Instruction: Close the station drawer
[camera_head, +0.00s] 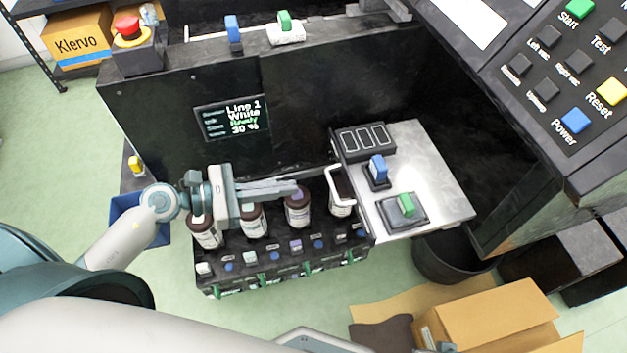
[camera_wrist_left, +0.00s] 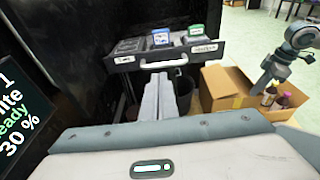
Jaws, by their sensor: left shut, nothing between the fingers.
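The station drawer (camera_head: 445,190) stands pulled out, with a bright metal surface carrying a slotted black tray, a blue switch and a green button. Its white handle (camera_head: 335,188) faces left. In the left wrist view the drawer's dark front (camera_wrist_left: 190,57) and handle (camera_wrist_left: 157,63) show ahead. My left gripper (camera_head: 296,187) is shut and empty, its fingers pointing at the handle, above the bottle row. In the left wrist view its fingertips (camera_wrist_left: 160,80) appear just below the handle; I cannot tell whether they touch. My right gripper (camera_wrist_left: 265,82) shows small over a cardboard box; its jaws are unclear.
Several dark bottles (camera_head: 297,208) stand in a black rack (camera_head: 290,272) under my left gripper. A black bin (camera_head: 450,258) is below the drawer. A cardboard box (camera_head: 490,322) stands at the lower right. A control panel (camera_head: 575,60) is at the upper right.

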